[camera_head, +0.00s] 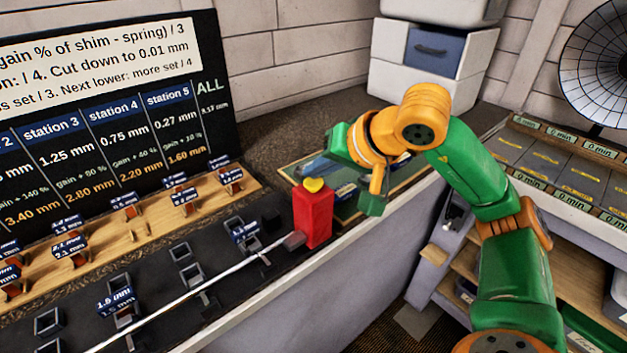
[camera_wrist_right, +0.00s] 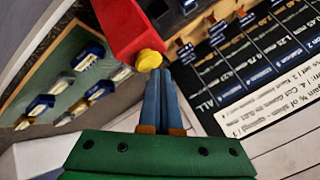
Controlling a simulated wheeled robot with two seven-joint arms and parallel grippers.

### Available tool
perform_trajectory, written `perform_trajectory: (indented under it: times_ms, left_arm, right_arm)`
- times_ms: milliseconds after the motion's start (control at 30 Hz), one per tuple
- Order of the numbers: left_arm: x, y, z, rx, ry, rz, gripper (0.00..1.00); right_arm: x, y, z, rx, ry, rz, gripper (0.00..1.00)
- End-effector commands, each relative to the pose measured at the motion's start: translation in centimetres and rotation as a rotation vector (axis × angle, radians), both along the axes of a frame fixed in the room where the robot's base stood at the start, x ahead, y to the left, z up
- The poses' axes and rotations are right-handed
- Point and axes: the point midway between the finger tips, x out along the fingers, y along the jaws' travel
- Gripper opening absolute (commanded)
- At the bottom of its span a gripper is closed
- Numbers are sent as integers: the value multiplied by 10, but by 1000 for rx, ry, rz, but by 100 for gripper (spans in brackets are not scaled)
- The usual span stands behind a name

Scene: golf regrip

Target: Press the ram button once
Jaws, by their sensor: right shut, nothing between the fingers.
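The ram button is a yellow cap (camera_head: 313,185) on top of an upright red box (camera_head: 313,218) at the right end of the dark bench. My right gripper (camera_head: 308,169) reaches in from the right, its blue fingers just behind and above the button. In the right wrist view the closed, empty blue fingers (camera_wrist_right: 164,74) end right beside the yellow button (camera_wrist_right: 151,59) on the red box (camera_wrist_right: 124,25). I cannot tell whether they touch it. My left gripper is not in view.
A long thin rod (camera_head: 225,271) lies across the black holders to the red box. A wooden rack (camera_head: 110,234) with labelled pieces runs behind. A green-edged tray (camera_head: 349,210) sits right of the box. A sign board (camera_head: 100,110) stands at the back left.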

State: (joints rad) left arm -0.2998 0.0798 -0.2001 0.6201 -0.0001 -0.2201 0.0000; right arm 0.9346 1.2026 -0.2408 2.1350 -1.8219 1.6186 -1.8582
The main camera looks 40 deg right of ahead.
Motion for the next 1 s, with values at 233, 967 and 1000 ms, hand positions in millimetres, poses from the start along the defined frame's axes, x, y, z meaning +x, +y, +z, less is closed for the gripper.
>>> perform_trajectory:
  times_ms: [233,967,1000]
  left_arm:
    - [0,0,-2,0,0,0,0]
    - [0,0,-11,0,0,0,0]
    - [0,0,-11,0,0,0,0]
  right_arm:
    - [0,0,-3,0,0,0,0]
    - [0,0,-12,0,1,1,0]
    - [0,0,-12,0,1,1,0]
